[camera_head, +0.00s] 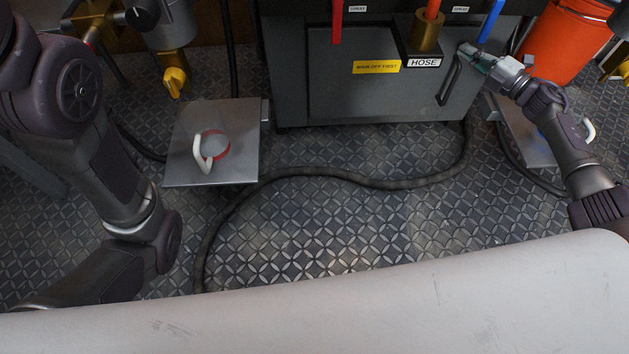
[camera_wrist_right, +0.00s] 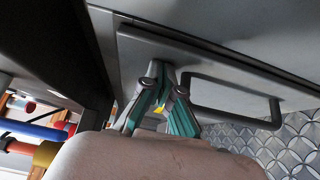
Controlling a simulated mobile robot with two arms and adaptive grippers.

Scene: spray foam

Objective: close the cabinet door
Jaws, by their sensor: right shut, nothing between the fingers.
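The cabinet door (camera_head: 340,90) is a dark grey panel on the front of the grey cabinet, with a dark bar handle (camera_head: 449,80) near its right edge. It looks flush or nearly flush with the cabinet front; a thin seam runs along its edge in the right wrist view (camera_wrist_right: 220,62). My right gripper (camera_head: 466,50) is shut and empty, at the upper right of the door above the handle. In the right wrist view its fingertips (camera_wrist_right: 161,72) are close to the door's surface beside the handle (camera_wrist_right: 235,98); contact cannot be told. My left gripper is out of view.
A black hose (camera_head: 340,175) lies across the diamond-plate floor. A metal plate with a white handle (camera_head: 210,150) lies on the left, another (camera_head: 530,130) on the right. An orange bucket (camera_head: 565,40) stands right of the cabinet.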

